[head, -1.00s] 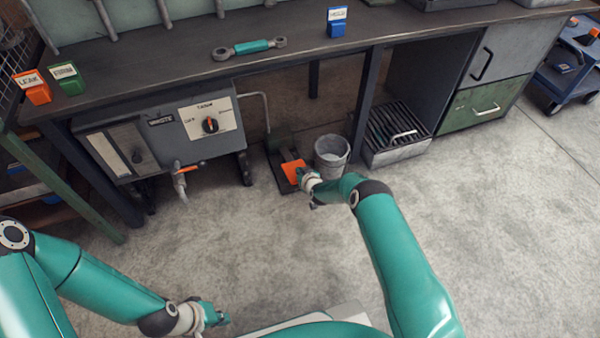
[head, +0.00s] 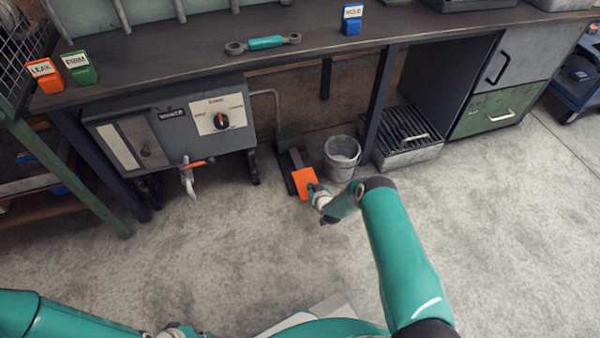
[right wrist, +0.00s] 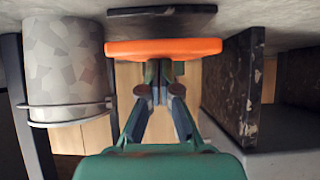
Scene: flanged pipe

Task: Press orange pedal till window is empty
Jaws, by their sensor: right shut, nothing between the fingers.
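The orange pedal (head: 306,181) sits low by the floor under the bench. It also shows as an orange plate in the right wrist view (right wrist: 163,48). My right gripper (head: 314,190) is at the pedal's near right edge. In the right wrist view its fingers (right wrist: 160,92) are closed with nothing between them, their tips at the plate's edge; I cannot tell whether they touch or press it. The grey unit left of the pedal has a pale upright window strip (head: 118,147); its contents are too small to read. My left gripper (head: 180,331) is cut off at the bottom edge.
A grey bucket (head: 341,158) stands just right of the pedal, and also shows upside down in the right wrist view (right wrist: 65,62). The unit has a dial (head: 221,121) and an orange-handled tap (head: 190,166). Open floor lies in front.

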